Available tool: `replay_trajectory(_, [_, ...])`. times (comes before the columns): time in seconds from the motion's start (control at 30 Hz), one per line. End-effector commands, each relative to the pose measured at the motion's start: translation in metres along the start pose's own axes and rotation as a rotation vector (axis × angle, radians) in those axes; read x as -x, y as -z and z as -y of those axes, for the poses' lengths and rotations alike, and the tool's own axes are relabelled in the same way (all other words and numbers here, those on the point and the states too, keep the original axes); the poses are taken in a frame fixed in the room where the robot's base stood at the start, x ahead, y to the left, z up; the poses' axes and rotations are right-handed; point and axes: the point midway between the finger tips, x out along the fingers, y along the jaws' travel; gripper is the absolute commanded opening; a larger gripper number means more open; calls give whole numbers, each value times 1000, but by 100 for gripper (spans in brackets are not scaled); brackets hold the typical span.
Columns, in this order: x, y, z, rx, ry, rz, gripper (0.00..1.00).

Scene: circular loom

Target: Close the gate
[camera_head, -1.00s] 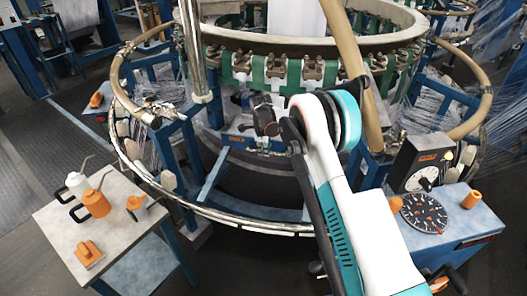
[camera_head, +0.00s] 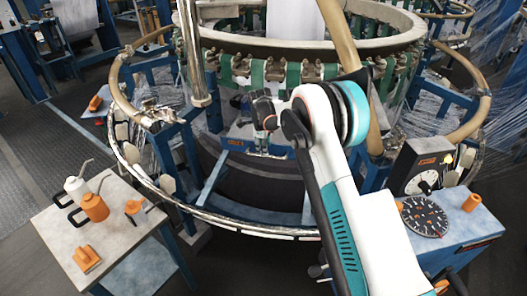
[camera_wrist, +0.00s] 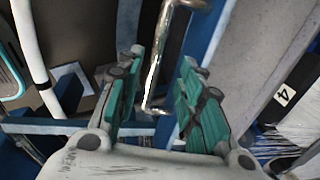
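The circular loom's ring frame (camera_head: 245,228) curves around the machine in the head view. I cannot clearly tell which section of it is the gate, or how far it stands open. In the wrist view a bent silver rod (camera_wrist: 157,62), like a handle, runs between the fingers of my gripper (camera_wrist: 160,62). My gripper is open, with a green-padded finger on each side of the rod. Gaps show between the rod and both fingers. In the head view my arm reaches in over the front of the loom, and the fingers cannot be made out there.
At the left, a small table (camera_head: 135,238) holds a white oil can (camera_head: 78,188), an orange can (camera_head: 95,207) and other orange items. At the right, a blue console (camera_head: 463,225) carries a round dial (camera_head: 424,216) and an orange cylinder (camera_head: 472,202). A metal post (camera_head: 192,60) stands left of my arm.

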Motion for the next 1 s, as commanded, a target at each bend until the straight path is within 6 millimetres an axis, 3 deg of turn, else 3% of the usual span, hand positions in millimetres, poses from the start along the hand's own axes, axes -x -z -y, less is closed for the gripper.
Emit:
replay_trajectory(0.2, [45, 0, 0, 0, 1, 0, 35])
replay_trajectory(0.4, [70, 0, 1, 0, 1, 0, 35])
replay_trajectory(0.87, [78, 0, 0, 1, 1, 0, 35])
replay_trajectory(1.0, [94, 7, -1, 37, 9, 5, 35])
